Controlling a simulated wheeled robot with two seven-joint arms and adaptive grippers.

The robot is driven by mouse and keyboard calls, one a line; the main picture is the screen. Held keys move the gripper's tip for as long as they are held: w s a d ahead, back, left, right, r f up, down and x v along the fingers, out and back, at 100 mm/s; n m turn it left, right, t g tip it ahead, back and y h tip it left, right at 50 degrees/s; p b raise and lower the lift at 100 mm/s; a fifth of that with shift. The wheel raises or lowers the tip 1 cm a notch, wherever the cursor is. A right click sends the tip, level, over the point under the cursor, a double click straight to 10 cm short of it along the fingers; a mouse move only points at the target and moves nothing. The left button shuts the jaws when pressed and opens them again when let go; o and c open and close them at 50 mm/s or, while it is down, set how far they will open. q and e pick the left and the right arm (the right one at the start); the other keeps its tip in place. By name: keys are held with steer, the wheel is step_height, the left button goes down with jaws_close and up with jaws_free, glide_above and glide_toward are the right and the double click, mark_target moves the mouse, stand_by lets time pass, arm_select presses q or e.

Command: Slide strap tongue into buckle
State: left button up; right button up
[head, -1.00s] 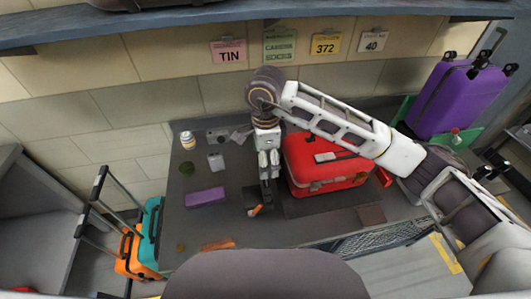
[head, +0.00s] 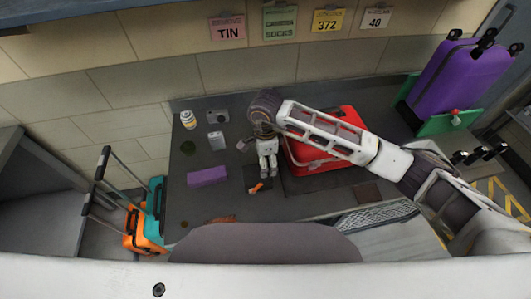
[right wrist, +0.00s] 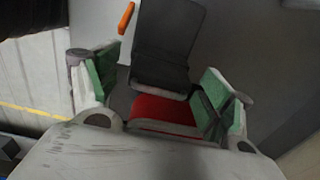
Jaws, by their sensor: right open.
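My right gripper (head: 268,171) hangs above the table, just left of the red suitcase (head: 345,115). In the right wrist view its green-padded fingers (right wrist: 158,88) are apart. Between and beyond them show a dark flat piece (right wrist: 165,45) and a red surface (right wrist: 160,108); I cannot tell whether they touch the fingers. A small orange piece (head: 257,187) lies on a dark patch just below the gripper; an orange piece (right wrist: 126,18) also shows at the wrist view's top. I cannot clearly make out the strap tongue or buckle. My left gripper is out of view.
Left on the table (head: 190,160) are a purple block (head: 207,176), a white bottle (head: 187,119), a camera-like item (head: 216,116) and a grey box (head: 215,141). A purple suitcase (head: 455,85) stands at right; orange (head: 143,235) and teal cases stand at left.

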steer(key=shift+f, duration=0.3)
steer(key=c, duration=1.1)
steer(key=shift+r+p, duration=1)
steer(key=shift+r, duration=1.55)
steer(key=shift+r, duration=0.2)
steer(key=shift+r+p, duration=0.5)
steer(key=shift+r, duration=1.35)
